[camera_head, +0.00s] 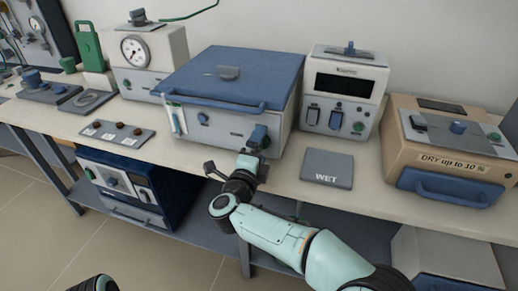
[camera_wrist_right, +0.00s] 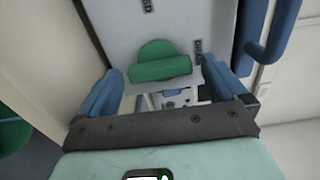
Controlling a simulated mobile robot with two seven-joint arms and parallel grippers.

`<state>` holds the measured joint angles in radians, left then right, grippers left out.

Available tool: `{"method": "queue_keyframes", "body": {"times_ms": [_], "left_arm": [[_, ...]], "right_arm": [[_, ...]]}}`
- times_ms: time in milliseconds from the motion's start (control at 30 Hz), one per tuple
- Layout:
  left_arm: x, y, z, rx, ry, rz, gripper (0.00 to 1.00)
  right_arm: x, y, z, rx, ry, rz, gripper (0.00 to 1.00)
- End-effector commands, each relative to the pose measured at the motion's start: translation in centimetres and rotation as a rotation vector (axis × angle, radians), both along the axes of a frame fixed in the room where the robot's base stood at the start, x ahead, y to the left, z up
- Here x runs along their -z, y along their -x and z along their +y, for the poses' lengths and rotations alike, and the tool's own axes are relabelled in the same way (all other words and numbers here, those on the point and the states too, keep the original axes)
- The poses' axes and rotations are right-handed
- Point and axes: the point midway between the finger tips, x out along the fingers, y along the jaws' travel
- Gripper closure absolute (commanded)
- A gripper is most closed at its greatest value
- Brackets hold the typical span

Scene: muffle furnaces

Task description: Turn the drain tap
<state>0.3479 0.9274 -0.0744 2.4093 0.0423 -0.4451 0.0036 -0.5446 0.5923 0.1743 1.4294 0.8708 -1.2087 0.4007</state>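The drain tap appears to be the green knob (camera_wrist_right: 160,62) on a pale grey panel in the right wrist view. It has a rounded top and a thicker lower bar, with small dark labels beside it. My right gripper (camera_wrist_right: 163,80) is open, its two blue fingers spread to either side of the knob; I cannot tell whether they touch it. In the head view my right gripper (camera_head: 257,140) is at the front right of the blue-lidded box (camera_head: 225,128) and hides the tap. My left gripper is not in view.
A grey WET plate (camera_head: 327,168) lies on the bench right of my gripper. A white unit with a dark display (camera_head: 345,84) and a tan DRY box (camera_head: 445,150) stand further right. A plate with several small knobs (camera_head: 115,133) lies left. A blue cabinet (camera_head: 130,190) sits below.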

Motion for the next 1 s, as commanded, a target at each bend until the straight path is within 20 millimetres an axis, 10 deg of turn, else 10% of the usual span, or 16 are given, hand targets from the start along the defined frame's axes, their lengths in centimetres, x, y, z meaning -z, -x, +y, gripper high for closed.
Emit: {"method": "queue_keyframes", "body": {"times_ms": [367, 1000], "left_arm": [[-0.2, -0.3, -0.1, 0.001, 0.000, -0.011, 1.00], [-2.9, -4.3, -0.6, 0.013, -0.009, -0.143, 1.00]], "right_arm": [[-0.2, 0.9, 0.3, 0.000, 0.002, -0.002, 0.02], [-0.1, 12.1, 4.0, -0.002, 0.001, -0.001, 0.02]]}}
